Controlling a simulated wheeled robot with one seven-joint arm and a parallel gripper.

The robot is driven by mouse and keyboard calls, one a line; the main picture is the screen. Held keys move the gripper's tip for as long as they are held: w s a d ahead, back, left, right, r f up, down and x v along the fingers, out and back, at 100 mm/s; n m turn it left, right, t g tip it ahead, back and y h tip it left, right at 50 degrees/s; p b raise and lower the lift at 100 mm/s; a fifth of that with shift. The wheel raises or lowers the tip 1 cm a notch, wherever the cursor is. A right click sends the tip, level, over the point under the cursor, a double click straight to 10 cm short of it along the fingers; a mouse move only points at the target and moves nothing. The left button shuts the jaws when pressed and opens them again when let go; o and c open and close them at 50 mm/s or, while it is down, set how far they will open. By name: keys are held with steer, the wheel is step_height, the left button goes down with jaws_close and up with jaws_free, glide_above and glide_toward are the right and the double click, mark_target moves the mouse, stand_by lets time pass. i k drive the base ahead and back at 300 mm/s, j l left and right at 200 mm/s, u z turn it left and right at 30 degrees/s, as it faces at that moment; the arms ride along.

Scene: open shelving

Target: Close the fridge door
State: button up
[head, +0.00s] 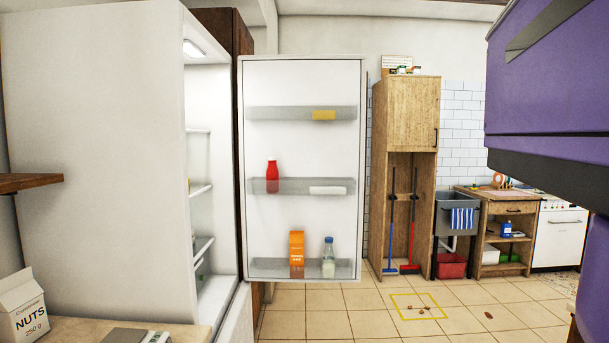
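The fridge door (303,220) stands wide open in the head view, its inner side facing me. Its shelves hold a red bottle (272,177), an orange carton (297,254), a clear bottle (328,257) and a yellow item (323,115). The white fridge body (95,150) is on the left, and its lit interior (210,170) shows to the left of the door. Purple parts of my arm fill the right edge of the view. My gripper is not in view.
A counter (185,333) with a nuts carton (23,308) is at the lower left, and a wooden shelf (28,182) juts in above it. A tall wooden cabinet (409,115) stands right of the door. The tiled floor (345,325) in front looks mostly clear.

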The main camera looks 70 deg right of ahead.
mark_target(279, 94)
steer(key=i+l+z, duration=0.15)
steer(key=z, duration=1.35)
steer(key=i+l+z, duration=0.1)
steer(key=i+z, duration=0.35)
steer(key=i, duration=0.45)
steer(key=i+j+z, duration=0.2)
steer(key=i+z, duration=0.25)
steer(key=i, duration=0.4)
steer(key=i+l+z, duration=0.25)
steer(key=i+z, duration=0.2)
steer(key=i, duration=0.15)
steer(key=i+z, duration=0.45)
steer(key=i, duration=0.2)
steer(key=i+j+z, duration=0.2)
steer(key=i+z, duration=0.2)
steer(key=i, duration=0.25)
steer(key=i+u, duration=0.25)
steer(key=i, duration=0.25)
steer(key=i+u, duration=0.3)
steer(key=i, duration=0.2)
steer(key=i+l+u, duration=0.25)
steer(key=i, duration=0.25)
steer(key=i+l+u, duration=0.25)
steer(key=i, duration=0.25)
steer(key=i+j+u, duration=0.1)
steer(key=i+u, duration=0.6)
steer(key=u, duration=0.2)
steer(key=i+l+u, duration=0.2)
steer(key=i+u, duration=0.2)
steer(key=u, duration=2.95)
